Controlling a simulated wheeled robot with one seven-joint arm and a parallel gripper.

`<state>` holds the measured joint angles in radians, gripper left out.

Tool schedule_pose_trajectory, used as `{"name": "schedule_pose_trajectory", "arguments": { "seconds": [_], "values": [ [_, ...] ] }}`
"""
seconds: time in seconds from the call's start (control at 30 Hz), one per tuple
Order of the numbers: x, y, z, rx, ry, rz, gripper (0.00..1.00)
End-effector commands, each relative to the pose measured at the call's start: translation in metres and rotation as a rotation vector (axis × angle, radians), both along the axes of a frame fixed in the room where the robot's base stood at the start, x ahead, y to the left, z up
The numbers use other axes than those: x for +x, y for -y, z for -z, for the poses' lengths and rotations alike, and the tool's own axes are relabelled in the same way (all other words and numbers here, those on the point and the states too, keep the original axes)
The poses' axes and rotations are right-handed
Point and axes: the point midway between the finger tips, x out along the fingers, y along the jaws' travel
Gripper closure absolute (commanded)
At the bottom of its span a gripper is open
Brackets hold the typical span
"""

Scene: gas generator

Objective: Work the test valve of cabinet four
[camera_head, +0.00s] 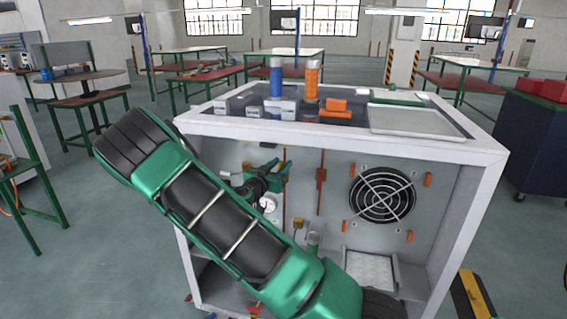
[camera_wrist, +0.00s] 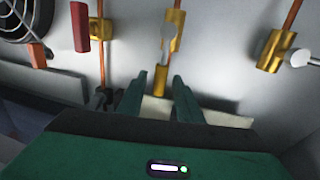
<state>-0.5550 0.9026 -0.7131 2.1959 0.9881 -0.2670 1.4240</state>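A white open-front cabinet (camera_head: 340,140) stands before me; no number four is readable on it. My gripper (camera_head: 281,168) reaches into its left part, with much of the cabinet hidden behind my arm. Another brass valve (camera_wrist: 277,50) with a grey knob sits to the right. I cannot tell which one is the test valve.
A red handle (camera_wrist: 80,26) and a brass fitting (camera_wrist: 102,38) are to the left. Tanks and blocks stand on the top (camera_head: 415,121). A blue cabinet (camera_head: 540,140) stands right.

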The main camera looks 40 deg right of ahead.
Motion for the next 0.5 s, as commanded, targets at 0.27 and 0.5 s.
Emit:
{"name": "schedule_pose_trajectory", "arguments": {
  "seconds": [0.27,0.5],
  "values": [
    [0.014,0.033,0.000,0.000,0.001,0.002,0.67],
    [0.018,0.040,0.000,0.000,-0.001,-0.001,0.67]
  ]
}}
